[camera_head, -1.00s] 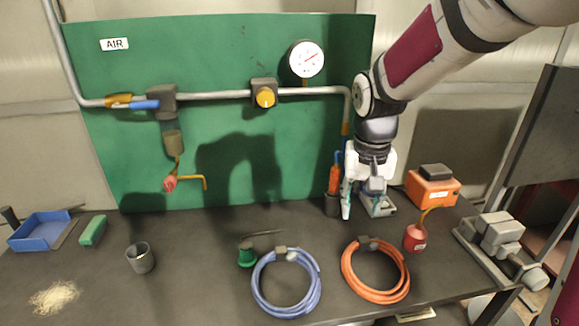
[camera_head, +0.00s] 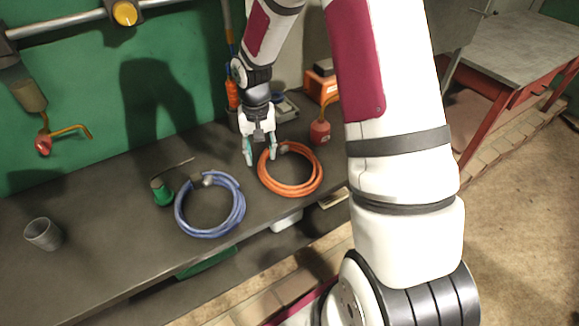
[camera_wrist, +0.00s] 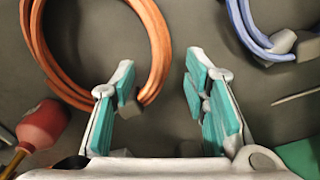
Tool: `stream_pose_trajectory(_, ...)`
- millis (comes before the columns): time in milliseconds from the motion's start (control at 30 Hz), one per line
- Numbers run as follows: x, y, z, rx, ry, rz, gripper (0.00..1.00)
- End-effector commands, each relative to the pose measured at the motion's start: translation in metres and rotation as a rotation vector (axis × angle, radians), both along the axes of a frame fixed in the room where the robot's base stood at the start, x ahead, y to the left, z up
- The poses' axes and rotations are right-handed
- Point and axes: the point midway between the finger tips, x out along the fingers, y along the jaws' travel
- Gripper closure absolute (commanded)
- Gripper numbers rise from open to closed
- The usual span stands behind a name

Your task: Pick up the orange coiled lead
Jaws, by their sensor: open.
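The orange coiled lead (camera_head: 314,187) lies flat on the dark bench, right of the blue coil. In the wrist view its ring (camera_wrist: 160,48) fills the upper left, and a dark tie block (camera_wrist: 134,106) on it shows close by the left fingertip. My gripper (camera_head: 261,158) points down over the left back part of the orange coil.
A blue coil (camera_head: 183,222) lies left of the orange one. A green pot (camera_head: 162,194) with a thin rod and a grey cup (camera_head: 43,235) stand further left. A red oil can (camera_head: 320,132) stands behind the orange coil. The bench front edge is close to both coils.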

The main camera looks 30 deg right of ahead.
Motion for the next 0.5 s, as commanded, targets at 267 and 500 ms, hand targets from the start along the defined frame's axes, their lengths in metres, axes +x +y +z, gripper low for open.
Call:
stream_pose_trajectory(267,-0.003,0.001,-0.020,0.001,0.004,0.002,0.59)
stream_pose_trajectory(500,-0.004,0.001,-0.051,0.000,0.003,0.001,0.59)
